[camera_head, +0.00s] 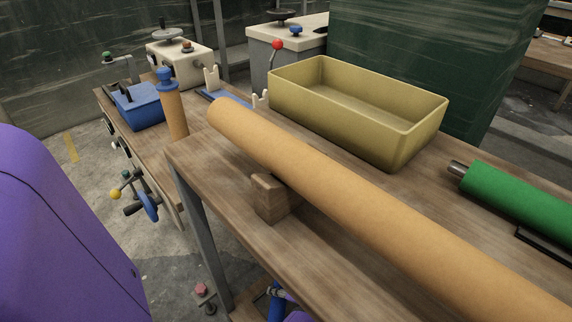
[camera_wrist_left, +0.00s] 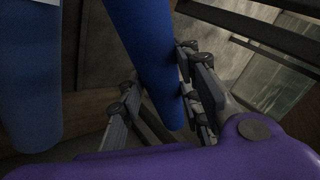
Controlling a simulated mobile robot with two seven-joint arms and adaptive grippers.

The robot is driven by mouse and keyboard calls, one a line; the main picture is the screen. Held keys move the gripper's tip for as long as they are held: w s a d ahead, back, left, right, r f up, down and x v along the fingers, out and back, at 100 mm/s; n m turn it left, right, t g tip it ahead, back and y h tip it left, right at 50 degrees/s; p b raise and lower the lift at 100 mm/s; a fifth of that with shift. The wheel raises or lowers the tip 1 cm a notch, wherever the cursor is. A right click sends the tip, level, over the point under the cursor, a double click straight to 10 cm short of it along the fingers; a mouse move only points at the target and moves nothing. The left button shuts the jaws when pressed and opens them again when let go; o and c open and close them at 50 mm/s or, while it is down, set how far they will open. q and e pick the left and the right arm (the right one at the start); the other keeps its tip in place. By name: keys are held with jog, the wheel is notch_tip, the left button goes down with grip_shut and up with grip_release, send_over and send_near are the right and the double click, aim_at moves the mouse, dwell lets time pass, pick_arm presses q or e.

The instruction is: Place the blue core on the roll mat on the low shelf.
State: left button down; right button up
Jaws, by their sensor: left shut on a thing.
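My left gripper (camera_wrist_left: 158,68) is shut on a blue core (camera_wrist_left: 148,40) in the left wrist view, with a finger on either side of it. In the head view a small part of the left gripper (camera_head: 284,294) and of the blue core (camera_head: 276,306) shows at the bottom, below the table top. A strip of wood, perhaps the low shelf (camera_head: 246,311), shows beside them. A second blue roll (camera_wrist_left: 30,95) stands at the left of the wrist view, apart from the held core. I cannot make out the roll mat. My right gripper is out of view.
The wooden table (camera_head: 235,215) above carries a long orange roll (camera_head: 350,190), a wooden block (camera_head: 269,198), a yellow bin (camera_head: 420,135) and a green roll (camera_head: 515,195). A grey table leg (camera_head: 203,235) stands close to the left gripper.

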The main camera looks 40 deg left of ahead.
pick_arm(q)
jog(key=shift+f+b, duration=0.4)
jog(key=shift+f, duration=1)
jog(key=shift+f, duration=0.6)
jog(key=c, duration=1.3)
grip_release()
jog(key=shift+o, duration=0.2)
jog(key=shift+r, duration=0.15)
jog(key=p+v, duration=0.4)
jog(key=v, duration=0.8)
jog(key=shift+r, duration=0.45)
